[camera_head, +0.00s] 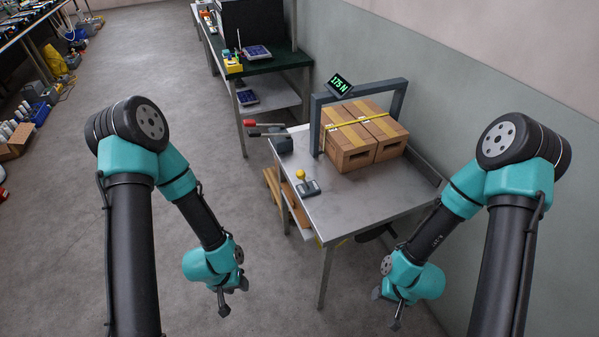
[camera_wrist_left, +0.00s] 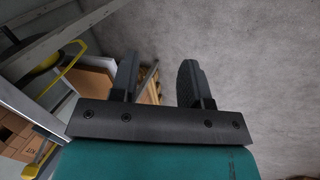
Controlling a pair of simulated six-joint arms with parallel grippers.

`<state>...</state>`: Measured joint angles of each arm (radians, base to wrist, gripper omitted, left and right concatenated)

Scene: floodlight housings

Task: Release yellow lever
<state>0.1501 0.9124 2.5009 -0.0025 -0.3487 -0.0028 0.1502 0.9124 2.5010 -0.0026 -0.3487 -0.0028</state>
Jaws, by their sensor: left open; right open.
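The yellow lever (camera_head: 300,174) has a round yellow knob and stands on a small grey base (camera_head: 309,188) near the left front part of the metal table (camera_head: 350,205). My left gripper (camera_head: 224,306) hangs in the air left of the table, open and empty, apart from the lever. Its two open fingers also show in the left wrist view (camera_wrist_left: 157,82). My right gripper (camera_head: 393,318) is open and empty in front of the table's right side. The yellow knob cannot be made out in the left wrist view.
Two strapped cardboard boxes (camera_head: 353,154) sit under a grey frame (camera_head: 316,125) with a display reading 175 N (camera_head: 339,84). A device with red (camera_head: 249,123) and black handles is at the table's left back corner.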

